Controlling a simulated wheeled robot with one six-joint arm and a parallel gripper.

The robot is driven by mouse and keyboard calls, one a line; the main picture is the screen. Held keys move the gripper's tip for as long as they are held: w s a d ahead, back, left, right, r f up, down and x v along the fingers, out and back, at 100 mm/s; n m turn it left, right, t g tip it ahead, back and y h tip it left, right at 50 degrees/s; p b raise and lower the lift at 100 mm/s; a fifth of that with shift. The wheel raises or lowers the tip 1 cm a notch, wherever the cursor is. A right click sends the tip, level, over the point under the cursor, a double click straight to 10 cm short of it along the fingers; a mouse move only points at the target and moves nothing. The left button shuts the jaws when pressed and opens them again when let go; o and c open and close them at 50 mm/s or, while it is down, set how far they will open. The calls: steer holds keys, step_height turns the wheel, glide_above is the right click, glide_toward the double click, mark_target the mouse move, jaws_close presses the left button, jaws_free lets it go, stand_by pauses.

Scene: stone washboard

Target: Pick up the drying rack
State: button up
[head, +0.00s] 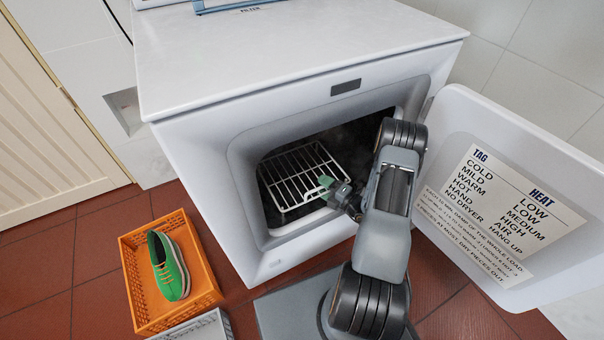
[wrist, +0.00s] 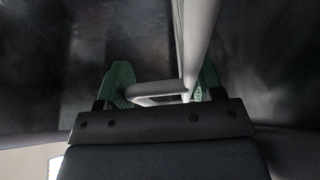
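The drying rack (head: 290,176) is a white wire grid inside the open dryer drum, sloping toward the opening. My gripper (head: 332,186) reaches through the opening to the rack's right front edge. In the wrist view, the two green fingertips (wrist: 165,85) stand apart on either side of the rack's white rods (wrist: 195,40). The long rod is close to the right finger, and a short cross rod runs toward the left finger. Whether either finger presses on the rods is hard to tell. My gripper's body hides part of the rack's near edge.
The white dryer (head: 300,65) surrounds the rack with a narrow round-cornered opening. Its open door (head: 520,190), bearing a label, stands right of my arm. An orange crate (head: 140,290) with a green shoe (head: 168,266) sits on the floor at left, beside a grey crate (head: 200,328).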

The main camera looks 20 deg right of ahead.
steer(key=c, duration=0.7)
steer(key=shift+o, duration=0.2)
